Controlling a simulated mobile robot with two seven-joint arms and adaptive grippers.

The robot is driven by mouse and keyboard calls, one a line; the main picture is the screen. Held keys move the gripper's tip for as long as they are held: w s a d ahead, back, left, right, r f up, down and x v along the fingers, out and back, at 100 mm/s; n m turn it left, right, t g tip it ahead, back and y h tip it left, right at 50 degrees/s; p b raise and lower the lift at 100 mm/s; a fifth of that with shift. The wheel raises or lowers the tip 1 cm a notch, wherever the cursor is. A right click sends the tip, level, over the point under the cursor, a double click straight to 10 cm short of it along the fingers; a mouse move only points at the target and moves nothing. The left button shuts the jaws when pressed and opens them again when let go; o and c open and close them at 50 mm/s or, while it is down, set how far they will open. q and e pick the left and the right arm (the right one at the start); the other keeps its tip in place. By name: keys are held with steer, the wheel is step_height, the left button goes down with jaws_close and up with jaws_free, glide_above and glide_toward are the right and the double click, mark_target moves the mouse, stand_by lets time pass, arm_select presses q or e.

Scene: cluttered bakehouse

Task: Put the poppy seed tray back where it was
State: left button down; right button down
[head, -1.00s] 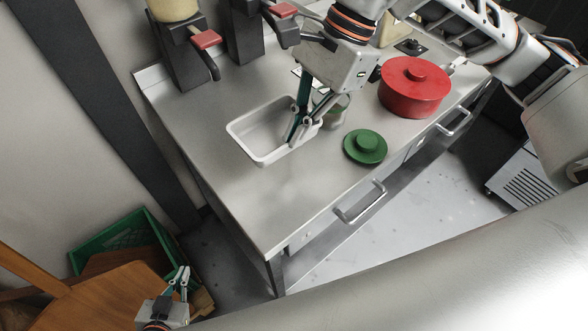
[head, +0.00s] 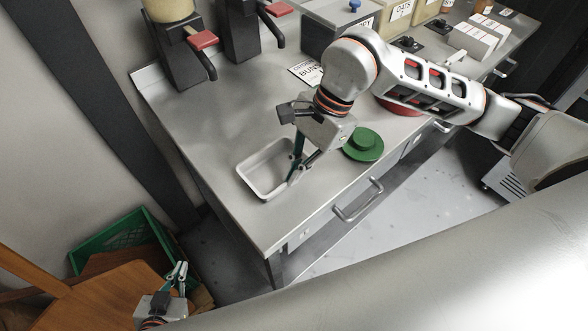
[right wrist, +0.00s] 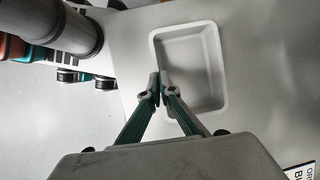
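The tray (head: 243,180) is a pale grey, rectangular, open-topped pan near the worktop's left front edge in the head view. It also shows in the right wrist view (right wrist: 218,60), and its inside looks empty and plain grey. My right gripper (head: 293,178) is shut on the tray's right wall; its fingertips (right wrist: 159,86) pinch the rim in the right wrist view. I cannot tell whether the tray touches the worktop or hangs just above it.
A green lid-like disc (head: 364,145) lies close right of my right gripper. A red pot (head: 400,108) is mostly hidden behind my right arm. The worktop (head: 200,120) behind the tray is clear.

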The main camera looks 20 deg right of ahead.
steer(key=c, duration=2.3)
jaws_free()
steer(key=shift+f, duration=0.1)
steer(key=shift+r, duration=0.25)
steer(key=b+v, duration=0.1)
steer(key=v, duration=1)
steer(key=shift+d+r, duration=0.15)
steer(key=shift+r, duration=0.25)
